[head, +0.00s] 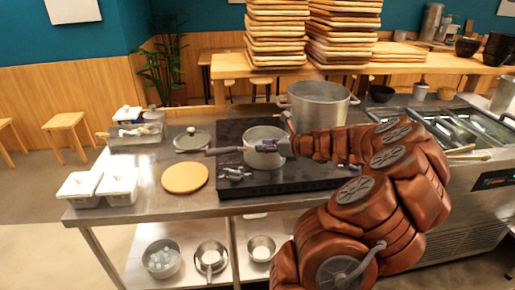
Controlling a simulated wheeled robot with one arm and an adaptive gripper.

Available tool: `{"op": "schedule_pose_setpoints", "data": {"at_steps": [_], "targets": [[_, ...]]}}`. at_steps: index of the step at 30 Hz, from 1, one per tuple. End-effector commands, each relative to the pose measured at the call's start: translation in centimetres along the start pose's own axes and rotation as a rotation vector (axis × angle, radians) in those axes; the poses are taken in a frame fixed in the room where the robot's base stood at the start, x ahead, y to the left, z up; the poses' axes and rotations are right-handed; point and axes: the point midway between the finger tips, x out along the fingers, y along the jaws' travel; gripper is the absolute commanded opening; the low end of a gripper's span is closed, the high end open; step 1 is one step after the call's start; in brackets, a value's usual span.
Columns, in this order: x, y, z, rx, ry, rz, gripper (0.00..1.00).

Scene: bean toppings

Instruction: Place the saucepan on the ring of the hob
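The saucepan (263,133) is a small grey metal pan with a long dark handle (222,151) pointing left. It appears upright over the left part of the black hob (228,187). I cannot tell whether it rests on the hob or is held just above it. The ring beneath it is hidden. My gripper (262,146) reaches in from the right and overlaps the front of the pan's wall. Its fingers are too small and dark to show whether they are open or shut, or touching the pan.
A large steel pot (318,107) stands at the hob's back right, close to my arm. A lid (192,139) and a round wooden board (185,177) lie left of the hob. White containers (119,186) stand at the counter's left end. Stacked boards (276,35) rise behind.

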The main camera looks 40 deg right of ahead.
Motion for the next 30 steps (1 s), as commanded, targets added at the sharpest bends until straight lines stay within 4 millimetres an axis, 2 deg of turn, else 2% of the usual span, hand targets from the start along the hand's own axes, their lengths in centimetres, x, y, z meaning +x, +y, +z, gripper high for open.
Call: {"op": "schedule_pose_setpoints", "data": {"at_steps": [6,12,23,26,29,30], "targets": [[-3.3,-0.1,-0.1,0.0,0.0,-0.001,0.32],[-5.5,-0.1,-0.1,0.0,0.0,-0.001,0.32],[-6.4,0.2,0.0,-0.002,0.001,0.005,0.32],[-5.7,1.5,0.6,-0.042,0.01,0.034,0.32],[-4.0,5.4,2.0,-0.162,0.034,0.12,0.32],[-3.0,7.8,2.5,-0.237,0.05,0.173,0.32]]}}
